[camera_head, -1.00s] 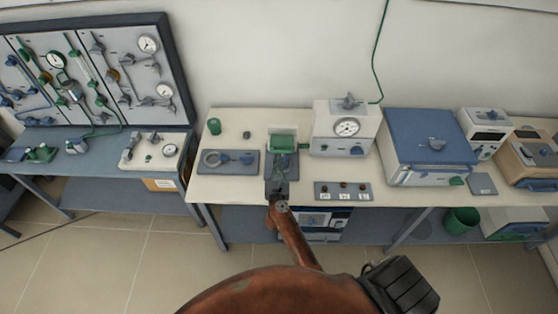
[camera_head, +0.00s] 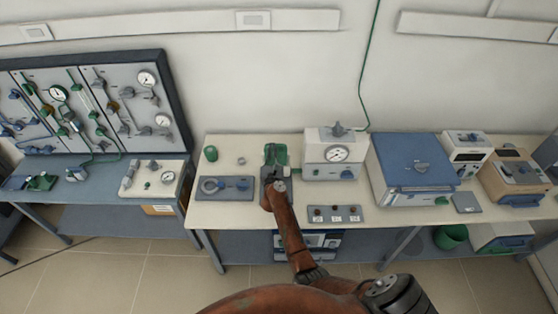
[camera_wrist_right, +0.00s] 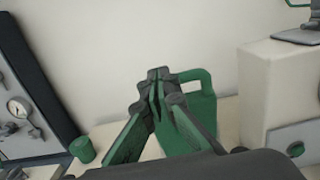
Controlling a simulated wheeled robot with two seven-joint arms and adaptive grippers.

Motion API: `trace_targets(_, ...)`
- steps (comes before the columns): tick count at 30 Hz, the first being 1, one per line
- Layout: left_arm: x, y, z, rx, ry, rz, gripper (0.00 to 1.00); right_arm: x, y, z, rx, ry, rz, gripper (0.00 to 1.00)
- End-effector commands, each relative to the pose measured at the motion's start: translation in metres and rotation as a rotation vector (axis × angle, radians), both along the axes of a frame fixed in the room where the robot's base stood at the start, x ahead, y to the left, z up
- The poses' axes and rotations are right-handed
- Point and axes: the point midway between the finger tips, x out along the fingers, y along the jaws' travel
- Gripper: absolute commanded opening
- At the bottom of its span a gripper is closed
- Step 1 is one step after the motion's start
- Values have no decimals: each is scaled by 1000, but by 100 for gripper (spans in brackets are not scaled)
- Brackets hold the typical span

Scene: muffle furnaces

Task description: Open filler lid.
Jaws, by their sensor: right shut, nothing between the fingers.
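A green filler unit (camera_head: 283,150) stands on the cream bench, left of the white box with the dial, partly hidden by my right gripper. In the right wrist view a green part with a loop handle (camera_wrist_right: 205,88) stands upright just behind the fingers; I cannot tell whether it is the lid or the body. My right gripper (camera_head: 275,150) is shut and empty, in front of the green unit. Its fingertips (camera_wrist_right: 158,78) meet near the green part's left side; I cannot tell whether they touch it. My left gripper is not in view.
Left of the gripper are a green cup (camera_head: 211,153), a small ring (camera_head: 241,160) and a grey-blue tray (camera_head: 224,194). The white dial box (camera_head: 327,172) stands close on the right. A button panel (camera_head: 335,214) lies near the front edge, with a blue-lidded furnace (camera_head: 412,160) further right.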

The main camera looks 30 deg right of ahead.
Motion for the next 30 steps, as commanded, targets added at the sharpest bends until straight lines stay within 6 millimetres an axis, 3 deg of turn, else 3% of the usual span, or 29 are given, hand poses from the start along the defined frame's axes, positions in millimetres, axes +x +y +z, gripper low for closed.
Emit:
trace_targets(6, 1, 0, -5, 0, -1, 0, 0, 29, -6, 8, 2, 0, 8, 0)
trace_targets(12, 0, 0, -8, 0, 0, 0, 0, 43, -13, 10, 1, 2, 9, 0)
trace_targets(30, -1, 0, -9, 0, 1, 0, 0, 49, -17, 12, 1, 1, 8, 0)
